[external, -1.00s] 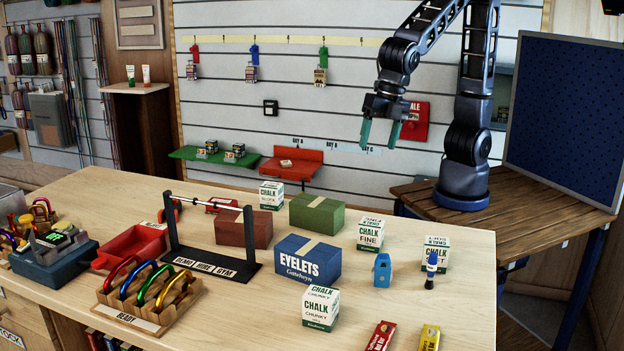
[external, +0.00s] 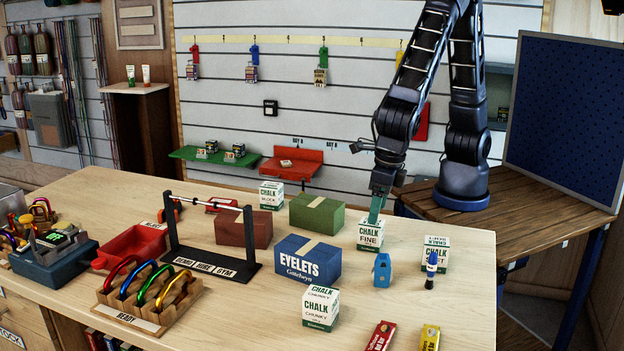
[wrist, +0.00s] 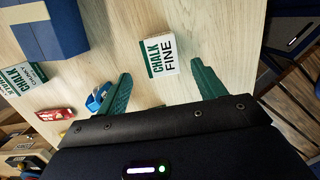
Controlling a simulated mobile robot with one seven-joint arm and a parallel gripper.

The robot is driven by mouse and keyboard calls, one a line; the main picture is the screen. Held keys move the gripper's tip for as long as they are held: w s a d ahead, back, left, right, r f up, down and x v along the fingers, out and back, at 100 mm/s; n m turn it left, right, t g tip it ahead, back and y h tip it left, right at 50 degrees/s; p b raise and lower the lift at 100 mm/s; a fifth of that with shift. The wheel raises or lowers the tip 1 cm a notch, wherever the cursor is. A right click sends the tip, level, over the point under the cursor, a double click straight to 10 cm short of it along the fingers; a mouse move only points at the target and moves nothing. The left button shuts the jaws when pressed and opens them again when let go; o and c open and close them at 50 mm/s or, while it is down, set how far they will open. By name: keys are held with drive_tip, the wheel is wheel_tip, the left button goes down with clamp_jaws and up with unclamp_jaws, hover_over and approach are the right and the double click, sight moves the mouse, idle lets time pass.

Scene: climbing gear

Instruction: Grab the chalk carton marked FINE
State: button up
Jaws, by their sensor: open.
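The chalk carton marked FINE (external: 370,236) is white and green and stands upright on the wooden counter. It also shows in the wrist view (wrist: 161,56), lying between the lines of my two green fingers and ahead of their tips. My gripper (external: 377,208) is open and empty, pointing down just above or behind the top of this carton. In the wrist view the fingers of my gripper (wrist: 160,80) are spread wider than the carton. Whether a finger touches it I cannot tell.
The blue EYELETS box (external: 307,261) stands to the left. A blue device (external: 382,270) stands in front of the FINE carton.

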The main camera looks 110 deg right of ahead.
sight(370, 235)
drive_tip(key=shift+w+d+f, duration=0.15)
drive_tip(key=shift+d+f, duration=0.1)
drive_tip(key=shift+f, duration=1.2)
drive_tip(key=shift+w+d+f, duration=0.2)
drive_tip(key=shift+f, duration=1.2)
drive_tip(key=shift+w+d+f, duration=0.15)
drive_tip(key=shift+d+f, duration=0.1)
drive_tip(key=shift+f, duration=1.2)
drive_tip(key=c, duration=1.1)
